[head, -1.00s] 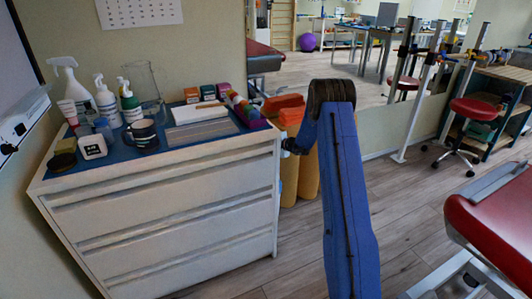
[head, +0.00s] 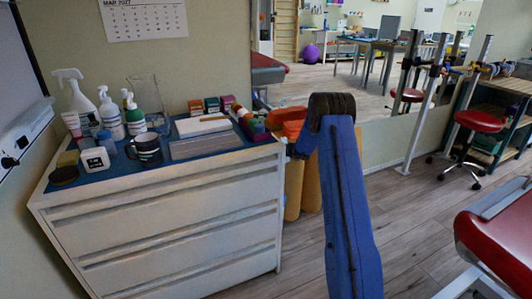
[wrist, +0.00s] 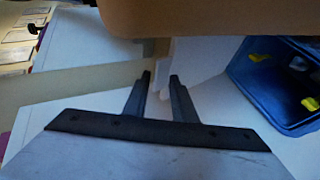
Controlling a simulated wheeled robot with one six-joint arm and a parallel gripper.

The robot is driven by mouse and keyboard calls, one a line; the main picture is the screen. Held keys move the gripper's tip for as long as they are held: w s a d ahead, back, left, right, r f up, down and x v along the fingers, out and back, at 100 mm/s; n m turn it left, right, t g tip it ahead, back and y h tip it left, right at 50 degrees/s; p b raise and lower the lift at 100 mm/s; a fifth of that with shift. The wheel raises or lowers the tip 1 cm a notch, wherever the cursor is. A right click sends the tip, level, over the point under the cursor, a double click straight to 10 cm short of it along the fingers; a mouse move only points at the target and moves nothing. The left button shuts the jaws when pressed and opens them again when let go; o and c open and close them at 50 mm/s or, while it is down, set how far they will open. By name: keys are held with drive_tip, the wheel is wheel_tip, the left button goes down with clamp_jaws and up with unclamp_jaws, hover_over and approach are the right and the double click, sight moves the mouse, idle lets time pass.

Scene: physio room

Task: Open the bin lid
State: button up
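I cannot clearly make out a bin or its lid in either view. In the wrist view my gripper (wrist: 160,77) has its two dark fingers apart, with a gap between them and nothing held. A pale upright surface (wrist: 195,60) stands beyond the fingertips; I cannot tell whether it belongs to the bin. In the head view my blue arm rises in front and bends away beside the cabinet, and my gripper is hidden there.
A white drawer cabinet (head: 170,225) stands left, topped with bottles and a dark mug (head: 147,148). Orange and yellow cushions (head: 293,185) stand beside it. A red treatment table (head: 500,235) is at right. In the wrist view, a blue container (wrist: 262,100) holds yellow items; a tan surface (wrist: 200,14) overhangs.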

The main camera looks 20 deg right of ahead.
drive_tip(key=shift+s, duration=0.15)
drive_tip(key=v, duration=1.7)
drive_tip(key=shift+s+d, duration=0.15)
drive_tip(key=shift+d, duration=0.05)
